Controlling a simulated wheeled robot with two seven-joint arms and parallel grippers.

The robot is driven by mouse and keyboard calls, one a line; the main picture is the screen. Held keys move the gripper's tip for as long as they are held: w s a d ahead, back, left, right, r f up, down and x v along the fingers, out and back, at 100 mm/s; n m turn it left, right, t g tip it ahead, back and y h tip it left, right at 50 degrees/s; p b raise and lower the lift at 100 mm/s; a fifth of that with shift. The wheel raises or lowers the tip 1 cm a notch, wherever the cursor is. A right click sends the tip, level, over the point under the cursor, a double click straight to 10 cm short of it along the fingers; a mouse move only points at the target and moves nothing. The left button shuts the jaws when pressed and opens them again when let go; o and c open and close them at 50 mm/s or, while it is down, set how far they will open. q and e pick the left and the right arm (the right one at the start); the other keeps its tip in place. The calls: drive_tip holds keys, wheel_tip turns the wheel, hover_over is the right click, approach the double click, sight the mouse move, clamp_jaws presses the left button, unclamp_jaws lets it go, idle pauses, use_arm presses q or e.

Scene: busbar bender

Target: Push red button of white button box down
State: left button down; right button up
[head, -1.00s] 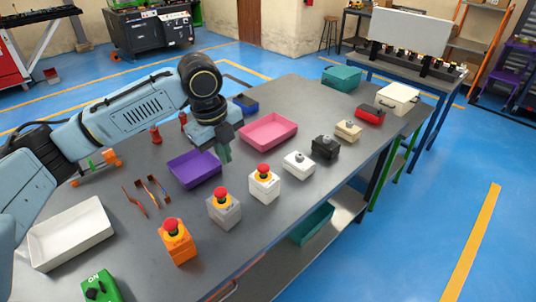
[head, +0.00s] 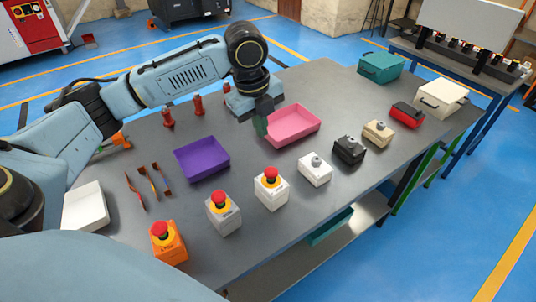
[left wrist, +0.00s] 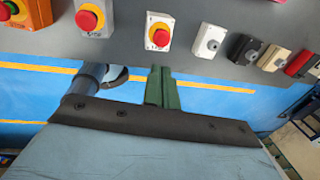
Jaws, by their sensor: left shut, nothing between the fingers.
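The white button box (head: 271,193) stands on the grey table in the head view, with its red button (head: 270,172) on a yellow collar on top. The box (left wrist: 158,38) and its red button (left wrist: 161,37) also show in the left wrist view, above the fingers. My left gripper (head: 262,127) is shut and empty, fingers pointing down, by the left edge of the pink tray. It is farther back than the button box and apart from it. Its green fingers (left wrist: 160,86) are together in the left wrist view. My right gripper is not in view.
Left of the white box stand a grey box (head: 223,218) and an orange box (head: 170,248), both with red buttons. Right of it is a white box with a grey button (head: 315,171). Behind are a purple tray (head: 203,160) and a pink tray (head: 292,126).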

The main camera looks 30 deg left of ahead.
sight(270, 171)
use_arm(q)
drive_tip(key=f, duration=0.4)
drive_tip(key=w+f, duration=0.1)
drive_tip(key=f, duration=0.4)
drive_tip(key=w+f, duration=0.1)
drive_tip(key=f, duration=0.3)
drive_tip(key=shift+d+f, duration=0.4)
